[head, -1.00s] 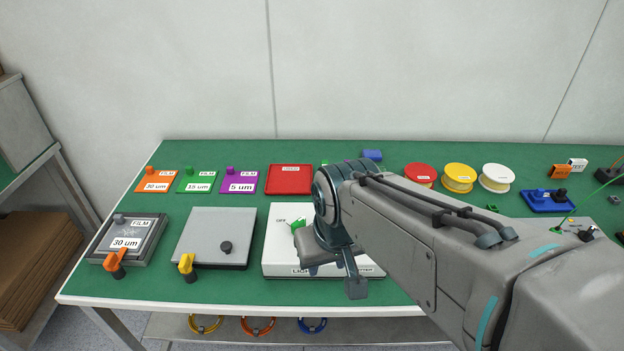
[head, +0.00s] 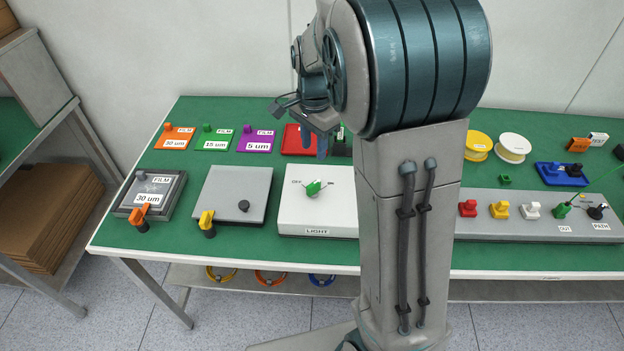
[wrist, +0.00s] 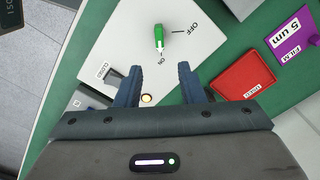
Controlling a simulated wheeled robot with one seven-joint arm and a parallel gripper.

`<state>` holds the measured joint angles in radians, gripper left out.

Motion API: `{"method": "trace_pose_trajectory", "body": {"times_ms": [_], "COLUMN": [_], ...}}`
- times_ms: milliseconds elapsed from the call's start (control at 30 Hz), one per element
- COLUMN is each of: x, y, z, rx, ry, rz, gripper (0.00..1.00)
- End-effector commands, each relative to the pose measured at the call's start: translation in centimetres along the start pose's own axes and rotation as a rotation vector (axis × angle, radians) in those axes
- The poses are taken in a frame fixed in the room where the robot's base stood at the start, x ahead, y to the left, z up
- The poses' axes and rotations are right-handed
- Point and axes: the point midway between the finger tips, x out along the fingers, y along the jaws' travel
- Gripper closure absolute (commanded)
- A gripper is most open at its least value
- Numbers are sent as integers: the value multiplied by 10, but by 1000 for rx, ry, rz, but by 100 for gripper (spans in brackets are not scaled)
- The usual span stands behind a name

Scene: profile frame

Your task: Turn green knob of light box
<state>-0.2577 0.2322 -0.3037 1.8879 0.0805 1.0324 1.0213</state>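The light box (head: 290,222) is a white box labelled LIGHT at the front middle of the green table. Its green knob (head: 314,188) sits on top between the OFF and ON marks. In the wrist view the knob (wrist: 159,38) lies in line with the ON mark, and the OFF mark is off to its right. My gripper (head: 318,146) is raised behind the knob, apart from it. In the wrist view its two blue fingers (wrist: 158,85) are spread with nothing between them. A pale round spot (wrist: 146,99) on the box shows between the fingers.
A red tray (head: 292,140) lies behind the box, close to my gripper in the head view. A grey box (head: 228,200) with a black knob stands to the left. Film plates (head: 215,139) lie at the back left. My arm hides the light box's right part.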

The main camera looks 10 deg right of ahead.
Motion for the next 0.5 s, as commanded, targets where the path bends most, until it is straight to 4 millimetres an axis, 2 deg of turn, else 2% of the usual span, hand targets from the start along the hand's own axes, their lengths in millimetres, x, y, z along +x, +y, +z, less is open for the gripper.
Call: {"method": "trace_pose_trajectory", "body": {"times_ms": [167, 500], "x": [24, 96], "y": [1, 1], "z": [1, 1], "rx": [2, -1], "ry": [-2, -2], "rz": [7, 6], "gripper": [65, 65]}}
